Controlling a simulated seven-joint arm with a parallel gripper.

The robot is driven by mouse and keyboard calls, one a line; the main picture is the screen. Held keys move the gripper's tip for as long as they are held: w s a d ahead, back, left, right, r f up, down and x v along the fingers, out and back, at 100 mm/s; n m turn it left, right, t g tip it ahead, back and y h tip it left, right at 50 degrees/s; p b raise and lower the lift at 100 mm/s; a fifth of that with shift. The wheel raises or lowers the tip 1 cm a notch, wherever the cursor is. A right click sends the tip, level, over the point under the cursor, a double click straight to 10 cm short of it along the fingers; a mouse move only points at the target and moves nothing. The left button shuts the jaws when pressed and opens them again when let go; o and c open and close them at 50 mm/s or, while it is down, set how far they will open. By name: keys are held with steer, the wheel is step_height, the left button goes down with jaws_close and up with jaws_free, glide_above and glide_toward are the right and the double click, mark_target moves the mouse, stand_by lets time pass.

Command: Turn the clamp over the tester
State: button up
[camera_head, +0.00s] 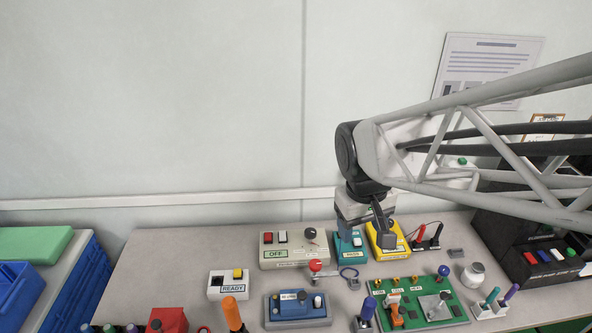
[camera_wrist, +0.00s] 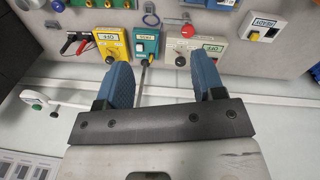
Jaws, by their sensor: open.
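My gripper (camera_head: 378,235) is at the back of the bench, above the teal tester and the yellow tester; its blue fingers stand apart and empty in the wrist view (camera_wrist: 163,82). The teal tester (camera_head: 348,243) lies between the finger lines in the wrist view (camera_wrist: 146,43). The yellow tester (camera_head: 384,247) is beside it and also shows in the wrist view (camera_wrist: 110,42). A red ball on a grey bar (camera_head: 316,266) stands in front of the grey OFF box; the ball shows in the wrist view (camera_wrist: 187,30). I cannot tell which part is the clamp.
The grey OFF box (camera_head: 287,258) stands left of the teal tester. A READY box (camera_head: 229,286), a blue box (camera_head: 297,312) and a green board (camera_head: 458,310) stand nearer the front. A black unit (camera_head: 515,262) is at the right. The wall is close behind.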

steer(key=w+a+f+n+g+h, duration=0.1)
steer(key=w+a+f+n+g, duration=0.1)
steer(key=w+a+f+n, duration=0.45)
steer(key=g+h, duration=0.2)
glide_toward(315, 263)
steer(key=shift+s+d+f, duration=0.35)
steer(key=shift+f, duration=0.1)
steer(key=shift+x, duration=3.9)
steer(key=shift+w+a, duration=0.1)
steer(key=shift+c, duration=0.3)
steer(key=c, duration=0.8)
steer(key=shift+c, duration=0.2)
